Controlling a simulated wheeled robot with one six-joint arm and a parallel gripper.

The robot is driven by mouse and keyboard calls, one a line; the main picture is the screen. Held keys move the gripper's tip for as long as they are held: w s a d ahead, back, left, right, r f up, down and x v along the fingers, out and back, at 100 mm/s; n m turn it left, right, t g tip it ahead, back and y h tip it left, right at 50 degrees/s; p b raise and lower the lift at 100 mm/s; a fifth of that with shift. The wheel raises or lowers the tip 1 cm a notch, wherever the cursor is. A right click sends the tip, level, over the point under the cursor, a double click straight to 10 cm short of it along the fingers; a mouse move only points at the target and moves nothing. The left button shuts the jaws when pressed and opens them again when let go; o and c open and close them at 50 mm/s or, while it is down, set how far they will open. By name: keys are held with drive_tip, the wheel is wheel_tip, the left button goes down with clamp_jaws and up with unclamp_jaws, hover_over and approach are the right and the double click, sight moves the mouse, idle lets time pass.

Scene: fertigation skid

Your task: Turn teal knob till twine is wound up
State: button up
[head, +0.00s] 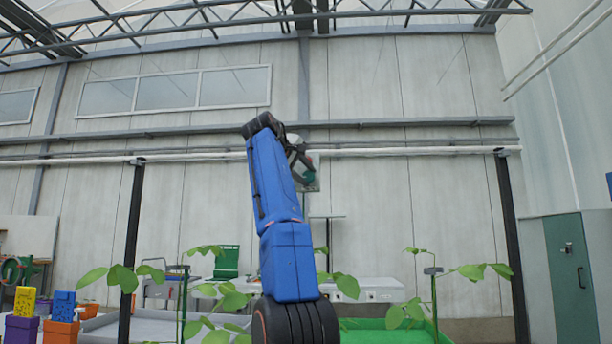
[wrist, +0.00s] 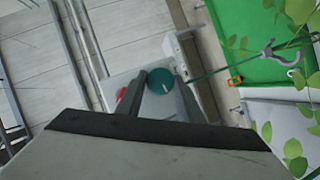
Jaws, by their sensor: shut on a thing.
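The round teal knob (wrist: 160,80) with a pale mark on its face sits between the two fingertips of my gripper (wrist: 163,88) in the wrist view. My gripper is shut on it. In the head view the teal knob (head: 309,175) shows partly behind my gripper (head: 299,158), high in front of the wall. A thin green line (wrist: 215,72) runs from near the right finger to a pale grey hook-like piece (wrist: 267,54). I cannot tell whether this line is twine or a stake.
A red part (wrist: 121,94) sits left of the knob on a light panel (wrist: 118,80). Leafy plants (head: 232,298) stand below on both sides of my arm. A pale horizontal pipe (head: 420,151) crosses behind, between dark posts (head: 508,240).

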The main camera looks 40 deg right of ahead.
drive_tip(key=shift+w+f, duration=0.15)
drive_tip(key=shift+f, duration=0.05)
idle(0.5)
drive_tip(key=o, duration=1.1)
drive_tip(key=shift+c, duration=0.2)
drive_tip(key=shift+r, duration=0.1)
drive_tip(key=shift+a, duration=0.1)
